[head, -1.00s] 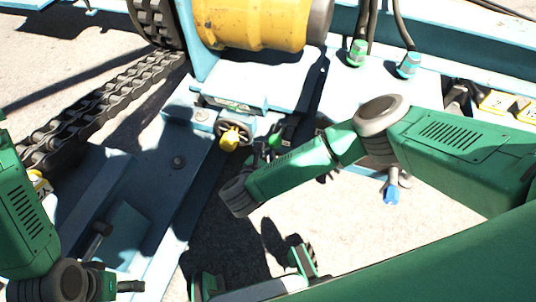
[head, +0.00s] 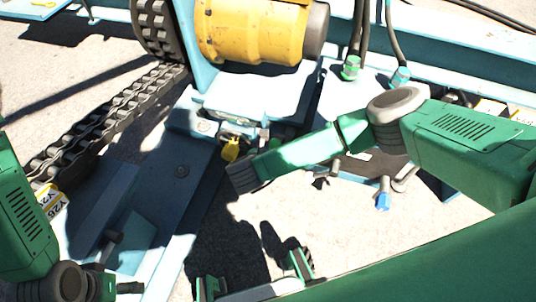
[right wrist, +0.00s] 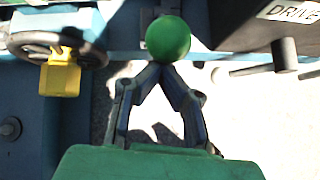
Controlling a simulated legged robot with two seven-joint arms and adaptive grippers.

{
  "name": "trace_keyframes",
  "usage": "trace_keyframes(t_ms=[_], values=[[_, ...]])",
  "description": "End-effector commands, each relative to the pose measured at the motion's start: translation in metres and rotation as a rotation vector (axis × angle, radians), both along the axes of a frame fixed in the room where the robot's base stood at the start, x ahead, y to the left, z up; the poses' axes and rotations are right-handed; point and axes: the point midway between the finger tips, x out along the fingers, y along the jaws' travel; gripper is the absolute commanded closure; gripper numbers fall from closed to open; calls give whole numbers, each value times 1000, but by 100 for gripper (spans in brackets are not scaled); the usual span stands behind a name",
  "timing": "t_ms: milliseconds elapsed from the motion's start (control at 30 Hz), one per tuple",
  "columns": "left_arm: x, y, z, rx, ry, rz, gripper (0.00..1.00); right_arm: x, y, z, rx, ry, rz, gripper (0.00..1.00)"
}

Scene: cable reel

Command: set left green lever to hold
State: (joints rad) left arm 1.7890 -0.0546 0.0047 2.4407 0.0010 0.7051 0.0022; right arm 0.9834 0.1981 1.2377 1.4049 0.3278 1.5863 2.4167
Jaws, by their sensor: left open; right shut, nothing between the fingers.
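A lever with a round green knob (right wrist: 168,39) stands in the middle of the right wrist view. In the head view only a little green (head: 284,132) shows behind my right forearm. My right gripper (right wrist: 160,66) is shut and empty, its fingertips right below the knob in the picture; whether they touch it I cannot tell. In the head view my right forearm hides this gripper. My left gripper (head: 120,286) shows only partly at the lower left, open and away from the knob. The lever's hold marking is not readable.
A handwheel (right wrist: 30,46) with a yellow handle (right wrist: 60,77) is left of the knob. A plate reading DRIVE (right wrist: 294,10) is at the right. A yellow drum (head: 250,32), a chain (head: 110,120) and a blue-tipped lever (head: 383,199) surround the work area.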

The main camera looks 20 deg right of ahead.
Motion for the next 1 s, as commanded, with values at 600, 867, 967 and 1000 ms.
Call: trace_keyframes(t_ms=[600, 867, 967, 1000], values=[[0, 0, 67, 0, 0, 0, 32, 49, -33, 55, 314, 456, -7, 100], [0, 0, 71, 0, 0, 0, 32, 64, -43, 61, 306, 452, -2, 100], [0, 0, 72, 0, 0, 0, 32, 69, -46, 62, 307, 453, -1, 100], [0, 0, 72, 0, 0, 0, 32, 70, -47, 63, 307, 452, 0, 100]])
